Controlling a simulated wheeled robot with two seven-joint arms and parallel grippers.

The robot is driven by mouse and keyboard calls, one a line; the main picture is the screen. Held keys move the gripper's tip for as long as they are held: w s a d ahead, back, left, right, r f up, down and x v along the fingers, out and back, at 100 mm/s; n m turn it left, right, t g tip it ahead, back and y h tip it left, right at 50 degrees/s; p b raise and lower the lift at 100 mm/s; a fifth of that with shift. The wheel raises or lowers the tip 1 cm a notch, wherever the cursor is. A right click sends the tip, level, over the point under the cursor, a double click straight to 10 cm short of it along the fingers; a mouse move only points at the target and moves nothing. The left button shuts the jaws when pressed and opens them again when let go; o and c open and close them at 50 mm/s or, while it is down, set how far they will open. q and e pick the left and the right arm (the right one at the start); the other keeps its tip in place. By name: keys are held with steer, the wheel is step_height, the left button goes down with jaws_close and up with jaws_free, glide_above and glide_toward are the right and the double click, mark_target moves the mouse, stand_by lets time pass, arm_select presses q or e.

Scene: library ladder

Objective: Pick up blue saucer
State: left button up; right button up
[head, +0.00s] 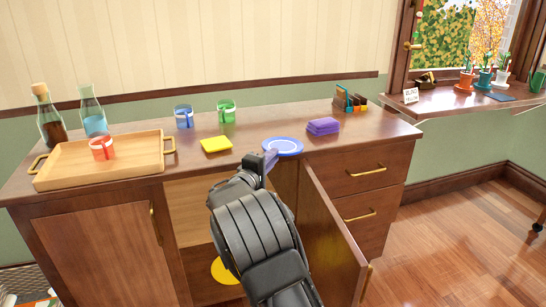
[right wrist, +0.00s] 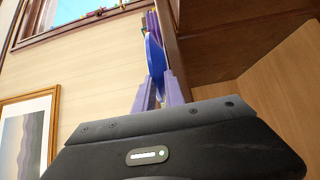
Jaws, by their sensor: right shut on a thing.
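The blue saucer (head: 283,146) is at the front edge of the wooden counter, to the right of the yellow cloth. My right gripper (head: 270,156) reaches it from the front and is shut on its near rim. In the right wrist view the saucer (right wrist: 154,57) shows edge-on between the two purple fingers of my right gripper (right wrist: 159,88). I cannot tell whether the saucer still touches the counter top. My left gripper is not in view.
On the counter (head: 250,136) are a tray (head: 60,180) with a red mug (head: 102,148), a yellow cloth (head: 216,144), blue (head: 184,117) and green mugs (head: 226,112), and purple cloths (head: 323,126). A cabinet door (head: 330,235) stands open below, beside my right arm.

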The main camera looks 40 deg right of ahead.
jaws_close()
steer(key=shift+r, duration=0.1)
stand_by(0.5)
step_height(320, 180, up, 2)
steer(key=shift+r+p, duration=0.2)
steer(key=shift+p, duration=0.35)
steer(key=s+a+r+p, duration=0.1)
steer(key=s+a+r, duration=0.1)
steer(key=a, duration=0.4)
steer(key=s+a+r+p, duration=0.1)
steer(key=s+a+r, duration=0.2)
steer(key=a, duration=0.3)
steer(key=shift+s+a+p, duration=0.3)
steer(key=shift+s, duration=0.25)
